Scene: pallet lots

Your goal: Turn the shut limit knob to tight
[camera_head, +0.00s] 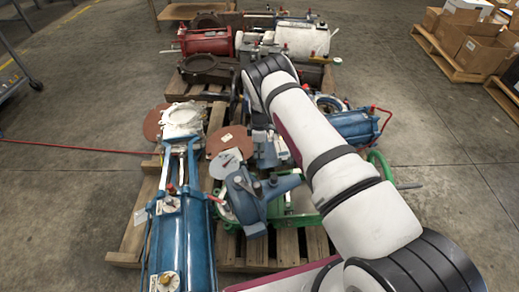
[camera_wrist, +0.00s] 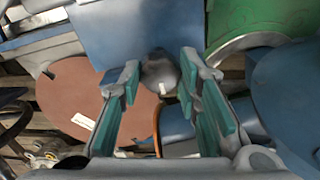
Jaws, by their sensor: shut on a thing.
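In the wrist view, a small rounded grey knob (camera_wrist: 160,70) with a pale mark on its near side sits against a blue housing (camera_wrist: 120,35). My gripper (camera_wrist: 160,76) has its teal-padded fingers on either side of this knob and is shut on it. No lettering can be read, so I cannot tell which way the knob is set. In the head view my arm bends down over the middle of the pallet, and the knob and fingertips cannot be made out there.
A blue actuator (camera_head: 183,240) lies left of my arm, and a blue-grey gearbox (camera_head: 245,195) is close beside it. A brown disc (camera_wrist: 75,95) and a green body (camera_wrist: 250,20) flank the fingers. A red cylinder (camera_head: 205,41) lies farther back.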

